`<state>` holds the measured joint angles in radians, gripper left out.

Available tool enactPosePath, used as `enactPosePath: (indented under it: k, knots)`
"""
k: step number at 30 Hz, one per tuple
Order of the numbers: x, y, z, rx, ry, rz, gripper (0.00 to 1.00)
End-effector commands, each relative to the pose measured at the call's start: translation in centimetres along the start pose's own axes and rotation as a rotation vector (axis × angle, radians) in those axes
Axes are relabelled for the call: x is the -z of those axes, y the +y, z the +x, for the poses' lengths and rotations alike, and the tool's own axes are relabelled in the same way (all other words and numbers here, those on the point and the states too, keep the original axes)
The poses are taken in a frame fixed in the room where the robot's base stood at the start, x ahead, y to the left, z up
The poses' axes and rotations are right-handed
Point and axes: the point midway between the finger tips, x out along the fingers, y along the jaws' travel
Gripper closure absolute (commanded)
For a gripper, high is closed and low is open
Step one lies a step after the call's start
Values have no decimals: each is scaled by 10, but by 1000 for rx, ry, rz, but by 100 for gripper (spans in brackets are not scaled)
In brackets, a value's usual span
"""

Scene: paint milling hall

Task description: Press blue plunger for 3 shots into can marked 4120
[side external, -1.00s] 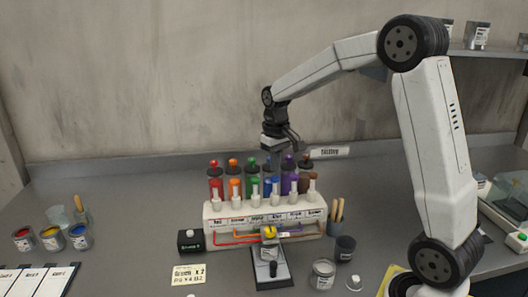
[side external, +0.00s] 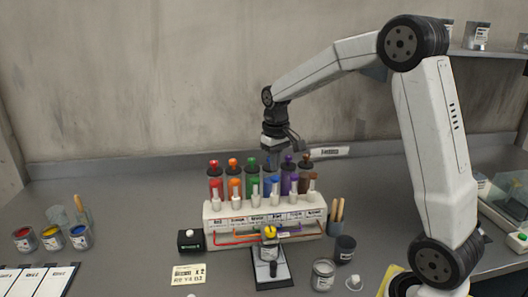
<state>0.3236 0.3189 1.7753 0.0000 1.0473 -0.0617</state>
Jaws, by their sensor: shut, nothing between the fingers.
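The dispenser rack (side external: 215,232) stands mid-table with a row of coloured bottles topped by plungers. The blue bottle (side external: 271,187) is in the middle of the row, between green and purple. My gripper (side external: 271,166) is shut and points down right over it, hiding the blue plunger's top. I cannot tell whether it touches. Below the rack's front, a small cup or can with a yellow top (side external: 269,232) stands at the back of a dark-and-light stand (side external: 272,272). A lidless-looking grey can (side external: 323,275) stands to the right. No marking 4120 is readable on any can.
A note card (side external: 188,274) lies front left, its text hard to read. A dark cup (side external: 345,249) and brushes are at right. Open paint cans (side external: 52,238) stand at far left.

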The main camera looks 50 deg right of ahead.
Motion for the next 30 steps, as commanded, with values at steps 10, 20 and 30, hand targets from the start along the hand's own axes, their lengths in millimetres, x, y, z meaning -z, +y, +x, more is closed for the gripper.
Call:
enactPosePath:
  k: [10, 20, 30]
  knots:
    - [0, 0, 2, 0, 0, 0, 100]
    - [0, 0, 11, 0, -1, 0, 100]
    - [0, 0, 20, 0, -1, 0, 100]
